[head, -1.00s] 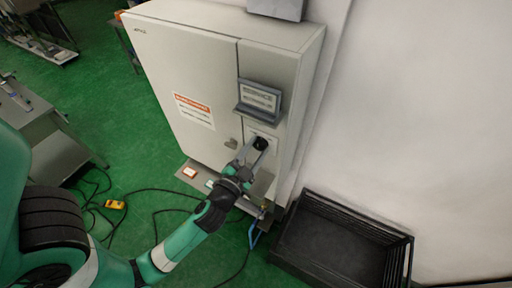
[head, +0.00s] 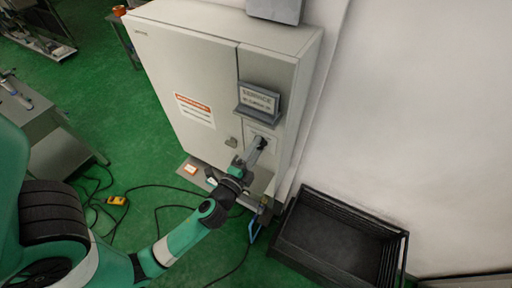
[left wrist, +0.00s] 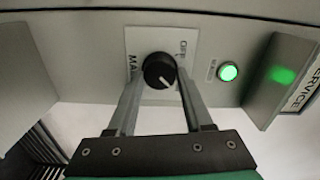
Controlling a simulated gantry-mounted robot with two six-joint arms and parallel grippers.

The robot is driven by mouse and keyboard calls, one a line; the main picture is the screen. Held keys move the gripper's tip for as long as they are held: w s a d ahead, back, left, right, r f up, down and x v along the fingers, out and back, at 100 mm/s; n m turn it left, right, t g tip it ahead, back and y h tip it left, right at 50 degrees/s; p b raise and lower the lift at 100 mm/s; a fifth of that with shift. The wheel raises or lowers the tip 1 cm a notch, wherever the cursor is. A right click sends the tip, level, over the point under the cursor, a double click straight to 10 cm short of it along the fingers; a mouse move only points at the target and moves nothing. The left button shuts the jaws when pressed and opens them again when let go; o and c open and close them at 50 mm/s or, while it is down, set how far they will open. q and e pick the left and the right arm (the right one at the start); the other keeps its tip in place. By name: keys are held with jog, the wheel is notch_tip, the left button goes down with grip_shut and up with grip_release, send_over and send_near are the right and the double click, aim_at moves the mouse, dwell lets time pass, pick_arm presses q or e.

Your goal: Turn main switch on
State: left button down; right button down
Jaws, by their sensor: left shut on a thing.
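The main switch is a round black knob (left wrist: 158,71) on a pale label plate (left wrist: 133,45) with "OFF" and "MAIN" lettering. My left gripper (left wrist: 157,80) is shut on the knob, one finger on each side of it. The knob's white pointer mark slants toward the lower right in the left wrist view, away from the "OFF" lettering. A green lamp (left wrist: 228,72) beside the plate is lit. In the head view my left gripper (head: 261,144) reaches the front of the grey cabinet (head: 185,75) and mostly hides the knob. My right gripper is not in view.
A sign holder marked "SERVICE" (head: 258,99) juts out above the switch. A door latch (head: 231,142) is to its left. A black crate (head: 335,245) stands at the lower right. Cables and a yellow control box (head: 116,201) lie on the green floor.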

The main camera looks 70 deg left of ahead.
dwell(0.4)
pick_arm(q)
jog(key=shift+c, duration=1.5)
grip_release()
jog(key=shift+s+d, duration=0.1)
jog(key=shift+s+d+f, duration=0.1)
jog(key=shift+s+d, duration=0.1)
jog(key=shift+d, duration=0.05)
jog(key=b+v, duration=0.4)
jog(key=v, duration=0.6)
jog(key=shift+s+d, duration=0.2)
jog(key=shift+s, duration=0.1)
